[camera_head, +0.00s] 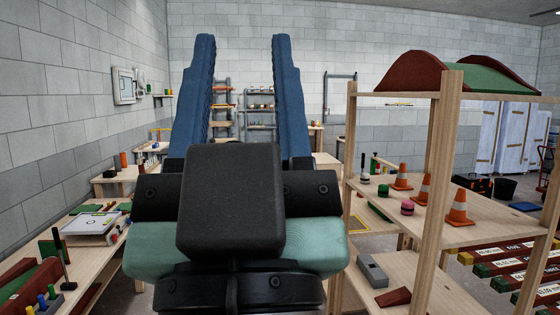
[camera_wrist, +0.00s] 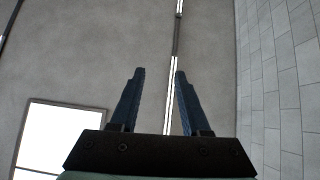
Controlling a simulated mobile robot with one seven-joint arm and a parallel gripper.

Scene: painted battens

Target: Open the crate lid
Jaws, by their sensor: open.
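My gripper (camera_head: 243,42) fills the centre of the head view, close to the camera. Its two blue fingers point up and stand wide apart, with nothing between them. In the wrist view my gripper (camera_wrist: 159,72) is also open and empty, set against the ceiling. I cannot make out a crate with a lid for certain in either view. My gripper and wrist hide the middle of the room in the head view. My gripper touches nothing that I can see.
A wooden shelf unit (camera_head: 442,150) stands close on the right, holding orange cones (camera_head: 459,207) and a grey block (camera_head: 372,270). A workbench (camera_head: 95,262) with tools is on the left. Painted battens (camera_head: 515,262) lie at the lower right. White panels (camera_head: 517,140) stand behind.

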